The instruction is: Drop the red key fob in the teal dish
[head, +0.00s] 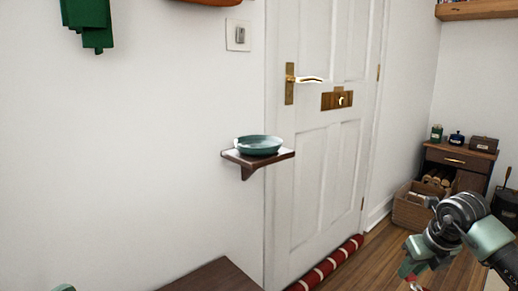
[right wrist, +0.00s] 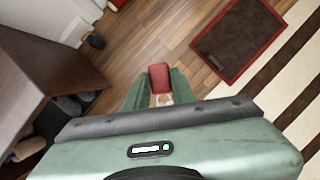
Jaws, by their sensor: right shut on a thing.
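The teal dish (head: 259,146) sits on a small dark wall shelf, left of the white door, in the head view. My right gripper (head: 410,273) is at the lower right of the head view, well to the right of the dish and lower in the picture. It is shut on the red key fob, which shows between the green fingers in the right wrist view (right wrist: 159,77). In the head view the fob is small and partly hidden by the gripper. My left gripper is not clearly in view.
The small shelf (head: 233,155) juts from the wall beside the door (head: 315,190). A dark wooden surface (head: 212,277) is below it. A red striped draught roll (head: 325,268) lies along the door. A cabinet (head: 461,158) and crate (head: 409,207) stand at right. A mat (right wrist: 238,38) lies on the floor.

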